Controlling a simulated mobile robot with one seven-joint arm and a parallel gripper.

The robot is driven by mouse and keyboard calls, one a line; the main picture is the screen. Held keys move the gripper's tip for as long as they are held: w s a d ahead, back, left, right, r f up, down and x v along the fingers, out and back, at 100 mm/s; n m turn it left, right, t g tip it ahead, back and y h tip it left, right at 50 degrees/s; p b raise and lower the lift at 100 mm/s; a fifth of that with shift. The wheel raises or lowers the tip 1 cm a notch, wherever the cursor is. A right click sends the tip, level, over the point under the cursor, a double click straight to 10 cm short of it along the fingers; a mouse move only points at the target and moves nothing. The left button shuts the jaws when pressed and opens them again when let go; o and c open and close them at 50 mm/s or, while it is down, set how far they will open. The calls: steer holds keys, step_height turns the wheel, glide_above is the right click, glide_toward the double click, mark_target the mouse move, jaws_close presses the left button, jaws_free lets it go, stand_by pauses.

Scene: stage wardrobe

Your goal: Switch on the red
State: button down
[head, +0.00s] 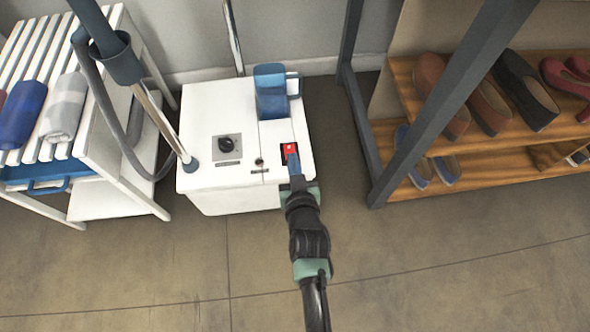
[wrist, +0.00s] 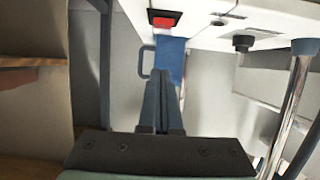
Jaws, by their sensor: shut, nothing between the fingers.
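A red switch (head: 289,153) in a dark frame sits on the top of a white box-shaped unit (head: 205,112), near its front right corner. It also shows at the top of the wrist view (wrist: 164,19). My gripper (head: 291,156) is shut and empty, its blue fingertips at the switch and covering part of it in the head view. In the wrist view the closed fingers (wrist: 161,85) point toward the unit and appear below the switch. I cannot tell whether they touch it, or which way the switch is tipped.
The unit also carries a black knob (head: 227,144), a blue tank (head: 270,92) and a pole with a hose (head: 137,140). A white slatted rack (head: 110,165) with rolled cloths stands left. A dark-framed shoe rack (head: 435,110) stands right. The floor in front is clear.

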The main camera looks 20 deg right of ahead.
mark_target(290, 151)
steer(key=b+x, duration=0.1)
steer(key=x, duration=0.3)
steer(key=shift+s+f, duration=0.1)
steer(key=shift+f, duration=0.05)
steer(key=shift+w+f+b, duration=0.2)
steer(key=shift+f+b, duration=0.95)
steer(key=shift+b, duration=0.05)
steer(key=shift+s+f+b, duration=0.15)
steer(key=shift+f+b, duration=0.5)
steer(key=shift+f, duration=0.1)
steer(key=shift+s+f+b, duration=0.1)
steer(key=shift+f+b, duration=0.45)
steer(key=shift+r, duration=0.1)
steer(key=shift+r+p, duration=0.75)
steer(key=shift+p, duration=0.05)
steer(key=shift+r, duration=0.1)
